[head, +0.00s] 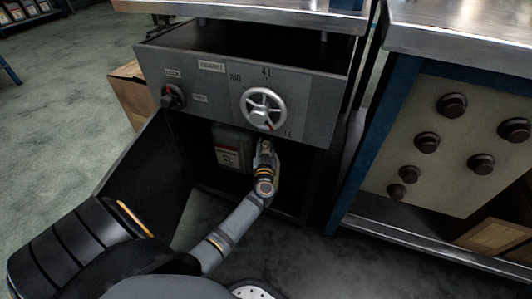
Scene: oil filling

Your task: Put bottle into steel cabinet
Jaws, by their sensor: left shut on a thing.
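The steel cabinet (320,110) stands ahead, dark grey, with its lower compartment open and its door (140,180) swung out to the left. My left arm reaches into the opening. My left gripper (266,147) is at the compartment mouth, below the handwheel, shut on a pale bottle (278,168). The gripper and wrist hide most of this bottle, and only a pale edge shows. I cannot tell whether its base touches the cabinet floor. My right gripper is not in view.
A handwheel (262,108) and dark knob (173,96) stick out above the opening. A workbench with round knobs (426,142) stands at right. Cardboard boxes (132,98) stand behind the door.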

